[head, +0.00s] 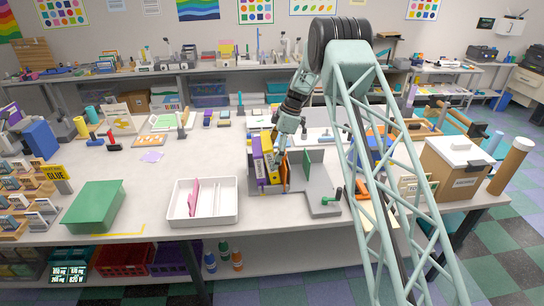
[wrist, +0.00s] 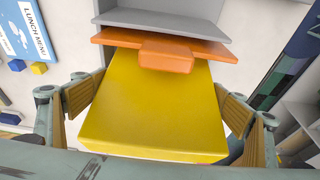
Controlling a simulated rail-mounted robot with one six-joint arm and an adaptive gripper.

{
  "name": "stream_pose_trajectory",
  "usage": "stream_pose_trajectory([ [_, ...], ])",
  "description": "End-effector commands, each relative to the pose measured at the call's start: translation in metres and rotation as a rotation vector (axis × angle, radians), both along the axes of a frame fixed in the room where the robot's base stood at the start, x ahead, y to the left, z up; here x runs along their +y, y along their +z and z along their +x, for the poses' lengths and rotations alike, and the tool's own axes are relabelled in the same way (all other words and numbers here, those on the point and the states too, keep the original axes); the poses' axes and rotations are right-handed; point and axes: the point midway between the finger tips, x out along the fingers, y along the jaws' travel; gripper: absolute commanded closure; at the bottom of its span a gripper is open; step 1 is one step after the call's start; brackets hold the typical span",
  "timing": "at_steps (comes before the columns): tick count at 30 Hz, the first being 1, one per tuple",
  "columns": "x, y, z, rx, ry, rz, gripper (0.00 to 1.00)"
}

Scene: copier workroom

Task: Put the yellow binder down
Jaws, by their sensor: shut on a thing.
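The yellow binder (head: 269,165) stands roughly upright in a grey slotted stand (head: 319,180), between a purple binder (head: 259,174) and an orange piece (head: 286,172). My gripper (head: 277,152) is over it, shut on it. In the wrist view the yellow binder (wrist: 150,105) fills the space between the two fingers of my gripper (wrist: 160,108), with a pad at each side. An orange piece (wrist: 165,52) shows just beyond it. Whether the binder's bottom touches the stand is hidden.
A green upright piece (head: 307,164) stands right of the orange one. A white tray (head: 203,220) with a pink item is to the left, and a green box (head: 93,206) farther left. A green-handled tool (head: 331,197) is at the stand's front right.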

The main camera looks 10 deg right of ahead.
Motion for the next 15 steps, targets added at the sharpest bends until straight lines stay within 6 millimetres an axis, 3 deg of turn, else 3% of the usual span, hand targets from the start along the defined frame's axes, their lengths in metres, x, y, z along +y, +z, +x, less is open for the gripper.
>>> stream_pose_trajectory([
  [5,0.0001,0.0014,0.0006,-0.001,0.000,0.000,0.49],
  [6,0.0001,0.0006,0.0001,0.000,0.000,0.000,0.06],
  [9,0.0001,0.0007,0.0001,0.000,0.000,0.000,0.00],
  [15,0.0001,0.0008,0.0001,0.000,0.000,0.000,0.00],
])
